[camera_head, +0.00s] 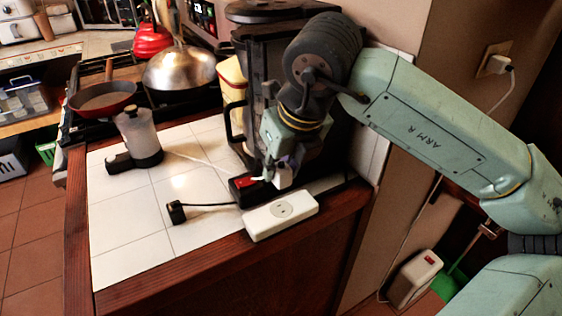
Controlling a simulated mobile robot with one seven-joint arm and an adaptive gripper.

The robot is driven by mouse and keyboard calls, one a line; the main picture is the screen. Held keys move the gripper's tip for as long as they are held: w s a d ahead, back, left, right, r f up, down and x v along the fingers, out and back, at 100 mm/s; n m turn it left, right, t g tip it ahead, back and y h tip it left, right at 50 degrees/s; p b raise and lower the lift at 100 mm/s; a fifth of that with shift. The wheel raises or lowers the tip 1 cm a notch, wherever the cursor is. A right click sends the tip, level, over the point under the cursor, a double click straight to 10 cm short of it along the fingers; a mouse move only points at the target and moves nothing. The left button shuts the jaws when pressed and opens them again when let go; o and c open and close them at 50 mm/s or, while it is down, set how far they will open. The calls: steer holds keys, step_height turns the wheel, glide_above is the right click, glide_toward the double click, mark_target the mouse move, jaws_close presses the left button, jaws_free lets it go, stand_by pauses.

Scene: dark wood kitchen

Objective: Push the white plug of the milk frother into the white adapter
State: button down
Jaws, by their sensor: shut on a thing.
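The milk frother (138,138), white above a dark base, stands on the white tiled counter at the left. A thin white cord runs from it to the right towards my gripper. My gripper (278,176) points down just behind the white adapter and is shut on the white plug (284,178), which shows only in part between the dark fingers. The white adapter (265,227) lies at the counter's front edge, with a round socket on top. The plug appears above and behind the socket, apart from it. The plug's pins are hidden.
A black base with a red switch (244,183) sits left of the gripper. A black plug (177,212) on a black cord lies on the tiles. A tall dark appliance (252,75) stands behind the gripper. The front-left tiles (125,255) are clear.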

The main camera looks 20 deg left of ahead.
steer(key=shift+f, duration=0.1)
steer(key=shift+f+b, duration=1.5)
steer(key=shift+f, duration=1.3)
steer(key=shift+b, duration=1.1)
stand_by(0.3)
steer(key=shift+f+b, duration=0.65)
steer(key=shift+b, duration=0.1)
steer(key=c, duration=1.2)
jaws_free()
steer(key=shift+c, duration=0.2)
